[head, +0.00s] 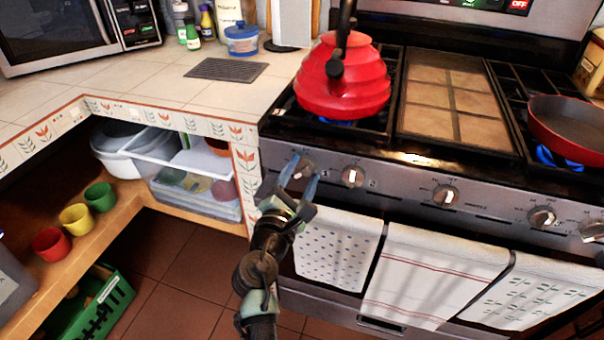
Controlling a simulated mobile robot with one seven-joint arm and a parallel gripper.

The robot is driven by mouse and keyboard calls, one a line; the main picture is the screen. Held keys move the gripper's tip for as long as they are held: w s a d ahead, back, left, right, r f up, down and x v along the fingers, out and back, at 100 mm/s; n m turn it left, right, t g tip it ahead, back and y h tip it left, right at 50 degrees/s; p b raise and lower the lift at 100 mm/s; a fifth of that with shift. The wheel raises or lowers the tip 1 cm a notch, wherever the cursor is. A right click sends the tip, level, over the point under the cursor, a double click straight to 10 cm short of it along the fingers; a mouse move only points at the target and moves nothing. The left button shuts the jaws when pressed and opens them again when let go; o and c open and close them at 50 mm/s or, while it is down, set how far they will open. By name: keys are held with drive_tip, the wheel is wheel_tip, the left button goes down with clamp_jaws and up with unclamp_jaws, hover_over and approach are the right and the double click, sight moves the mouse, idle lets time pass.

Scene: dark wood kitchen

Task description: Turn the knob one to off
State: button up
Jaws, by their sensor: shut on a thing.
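The stove front carries a row of round silver knobs. The leftmost knob (303,168) is between the two blue fingers of my gripper (301,173), which is shut on it. The fingers and the small scale hide part of this knob, so its exact angle cannot be read. A second knob (352,177) sits just to its right, clear of my gripper. A blue flame (337,123) burns under the red kettle (345,88) on the left burner.
More knobs (446,195) line the panel to the right. A red pan (570,125) stands over another blue flame (546,156). Towels (338,246) hang from the oven handle below my gripper. The tiled counter (155,85) and open shelf (120,215) lie to the left.

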drive_tip(key=shift+f+m, duration=0.1)
drive_tip(key=shift+m, duration=0.2)
drive_tip(key=m+b, duration=0.4)
drive_tip(key=m, duration=0.1)
drive_tip(key=shift+f+m, duration=0.15)
drive_tip(key=shift+m, duration=0.15)
drive_tip(key=m+b, duration=0.2)
drive_tip(key=m, duration=0.1)
drive_tip(key=shift+m, duration=0.3)
drive_tip(key=m+b, duration=0.3)
drive_tip(key=shift+m, duration=0.3)
drive_tip(key=m+b, duration=0.5)
drive_tip(key=m, duration=0.2)
drive_tip(key=m+b, duration=0.2)
drive_tip(key=m, duration=0.1)
drive_tip(key=shift+m, duration=0.4)
drive_tip(key=shift+m+b, duration=0.8)
drive_tip(key=shift+m, duration=0.7)
